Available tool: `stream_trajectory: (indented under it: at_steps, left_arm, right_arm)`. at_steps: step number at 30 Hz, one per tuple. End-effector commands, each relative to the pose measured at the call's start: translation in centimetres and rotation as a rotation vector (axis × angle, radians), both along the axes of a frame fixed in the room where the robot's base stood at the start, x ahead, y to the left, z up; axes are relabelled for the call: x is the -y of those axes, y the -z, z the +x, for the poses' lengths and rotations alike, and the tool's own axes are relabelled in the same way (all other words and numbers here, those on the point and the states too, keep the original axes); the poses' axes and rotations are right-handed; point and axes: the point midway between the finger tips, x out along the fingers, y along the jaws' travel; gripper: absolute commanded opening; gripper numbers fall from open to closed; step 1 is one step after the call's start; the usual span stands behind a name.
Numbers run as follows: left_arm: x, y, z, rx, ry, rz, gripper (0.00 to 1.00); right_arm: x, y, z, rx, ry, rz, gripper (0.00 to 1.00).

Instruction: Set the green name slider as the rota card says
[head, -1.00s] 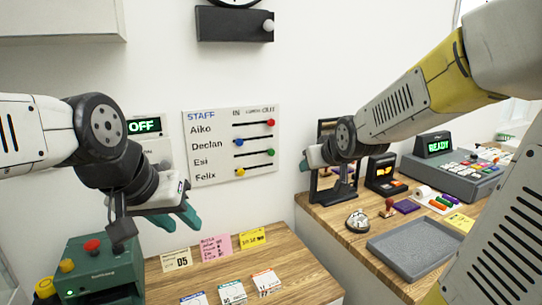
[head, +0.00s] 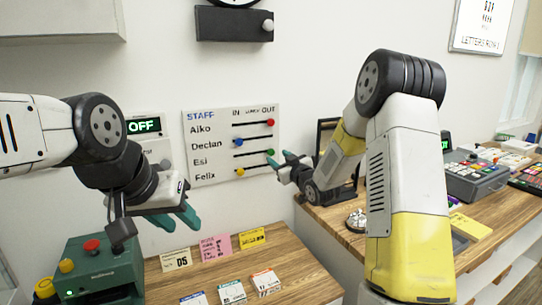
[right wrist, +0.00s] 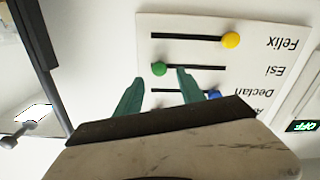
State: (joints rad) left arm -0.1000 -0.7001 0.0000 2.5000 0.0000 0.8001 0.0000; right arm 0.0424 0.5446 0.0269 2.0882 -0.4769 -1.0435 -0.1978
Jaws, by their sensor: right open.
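The white staff board (head: 208,150) on the wall has a slot for each name. The green slider (head: 270,152) is in Esi's row at the right, OUT end of its slot. My right gripper (head: 281,163) is open just right of the board. In the right wrist view, the board is upside down and the green slider (right wrist: 159,69) shows between the open fingertips, not gripped. A pink card (head: 215,246) with several written lines stands on the desk; its words are too small to read. My left gripper (head: 176,220) is open and empty above the desk's left side.
The red slider (head: 270,122) is at OUT. The blue slider (head: 238,142) and yellow slider (head: 240,171) are at the left, IN end. A green machine (head: 100,270) stands at left. Yellow card (head: 252,237) and small boxes (head: 232,291) are on the desk.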

Motion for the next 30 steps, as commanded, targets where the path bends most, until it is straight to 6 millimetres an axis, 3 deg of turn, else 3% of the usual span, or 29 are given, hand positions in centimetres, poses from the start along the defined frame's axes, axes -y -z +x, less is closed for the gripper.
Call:
stream_trajectory:
  at_steps: [3,9,19,26,30]
  left_arm:
    - [0.0,0.0,0.0,0.0,0.0,0.0,0.36]
    - [0.0,0.0,0.0,0.0,0.0,0.0,0.36]
    - [0.0,0.0,0.0,0.0,0.0,0.0,0.36]
    - [0.0,0.0,0.0,0.0,0.0,0.0,0.36]
    - [0.0,0.0,0.0,0.0,0.0,0.0,0.36]
  right_arm:
    - [-0.8,0.0,1.9,0.0,-0.001,0.0,0.46]
    - [-1.5,0.0,3.8,-0.001,0.001,0.001,0.46]
    - [-1.7,0.0,4.2,-0.002,0.001,0.0,0.46]
    - [-1.7,0.0,4.2,-0.002,0.001,0.0,0.01]
    - [-1.7,0.0,4.2,-0.002,0.001,0.0,0.0]
